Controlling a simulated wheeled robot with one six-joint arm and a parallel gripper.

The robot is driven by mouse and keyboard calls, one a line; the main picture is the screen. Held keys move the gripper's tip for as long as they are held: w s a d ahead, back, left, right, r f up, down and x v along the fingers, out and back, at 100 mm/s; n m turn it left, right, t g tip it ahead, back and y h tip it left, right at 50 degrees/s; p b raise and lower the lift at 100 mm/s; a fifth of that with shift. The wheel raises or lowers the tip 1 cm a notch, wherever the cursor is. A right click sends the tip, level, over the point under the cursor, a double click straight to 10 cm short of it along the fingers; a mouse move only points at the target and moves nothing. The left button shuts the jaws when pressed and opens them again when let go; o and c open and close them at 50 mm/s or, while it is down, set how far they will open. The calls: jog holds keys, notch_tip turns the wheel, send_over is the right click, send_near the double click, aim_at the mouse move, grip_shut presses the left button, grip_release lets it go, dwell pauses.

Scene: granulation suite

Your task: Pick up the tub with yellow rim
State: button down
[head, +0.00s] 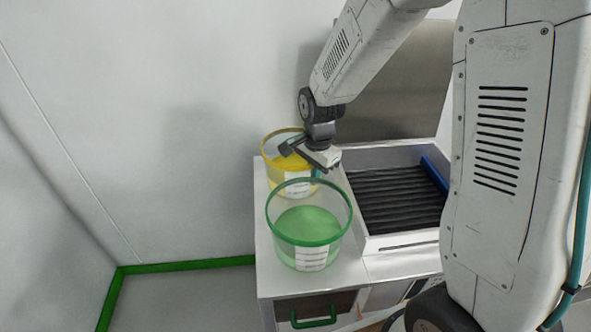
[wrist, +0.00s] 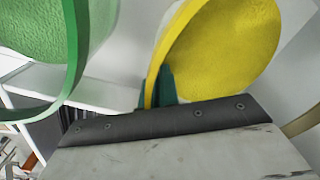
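The tub with yellow rim (head: 271,165) is a clear tub with yellow contents at the back left of the white counter. It is partly hidden behind my gripper (head: 305,155) and the green-rimmed tub (head: 308,225). In the wrist view, the yellow rim (wrist: 171,45) passes between the teal fingertips of my gripper (wrist: 156,88). The fingertips are close together, one on each side of the rim, and look shut on it. The tub appears to stand on the counter; its base is mostly hidden.
The green-rimmed tub, with green contents, stands directly in front; its green rim (wrist: 76,60) shows at left in the wrist view. A white tray with a black ribbed floor (head: 384,243) is to the right. A wall (head: 150,120) is close behind and left.

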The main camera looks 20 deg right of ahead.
notch_tip(320, 180, up, 18)
dwell(0.8)
dwell(0.5)
